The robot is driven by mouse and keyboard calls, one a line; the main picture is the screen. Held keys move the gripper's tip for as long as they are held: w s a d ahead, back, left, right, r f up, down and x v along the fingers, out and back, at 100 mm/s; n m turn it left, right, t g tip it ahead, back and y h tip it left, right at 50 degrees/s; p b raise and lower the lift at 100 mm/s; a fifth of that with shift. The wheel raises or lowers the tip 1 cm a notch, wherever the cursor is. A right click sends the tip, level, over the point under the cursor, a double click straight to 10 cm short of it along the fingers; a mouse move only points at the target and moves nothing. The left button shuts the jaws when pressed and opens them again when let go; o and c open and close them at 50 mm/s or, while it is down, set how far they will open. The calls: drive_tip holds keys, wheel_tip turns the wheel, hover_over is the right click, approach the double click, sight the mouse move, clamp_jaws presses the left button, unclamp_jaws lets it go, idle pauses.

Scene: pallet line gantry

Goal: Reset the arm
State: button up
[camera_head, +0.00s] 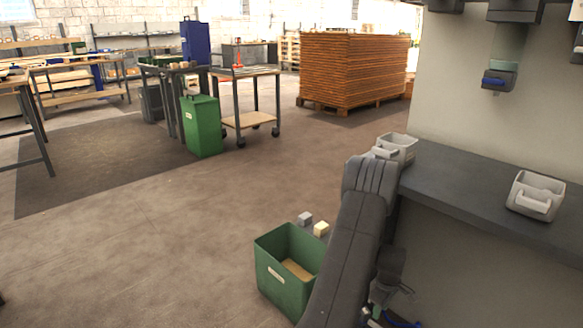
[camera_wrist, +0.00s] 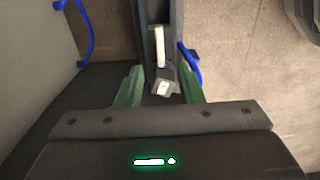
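My arm (camera_head: 352,235) reaches down from the middle right of the head view, past the dark shelf's end, to the bottom edge. In the head view I cannot make out my gripper's fingers. In the wrist view my gripper (camera_wrist: 160,72) has two green fingers standing apart, with gaps between them and a small grey block-like part with a pale mark (camera_wrist: 164,87). I cannot tell what that part belongs to; neither finger appears to touch it.
A green bin (camera_head: 272,272) stands on the floor left of my arm. A dark shelf (camera_head: 455,184) at right holds pale bins (camera_head: 536,195).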

sight(377, 325)
wheel_tip(377, 325, down, 8)
drive_tip(key=shift+b, duration=1.25)
drive_tip(key=shift+r, duration=0.15)
wheel_tip(377, 325, up, 13)
drive_tip(key=p, duration=0.5)
drive_tip(key=shift+m, duration=0.4)
wheel_tip(377, 325, down, 13)
drive_tip(key=b, duration=0.4)
drive_tip(key=shift+b, duration=0.4)
drive_tip(key=m, duration=0.4)
drive_tip(key=shift+m, duration=0.3)
drive_tip(key=m, duration=0.4)
drive_tip(key=shift+m, duration=0.3)
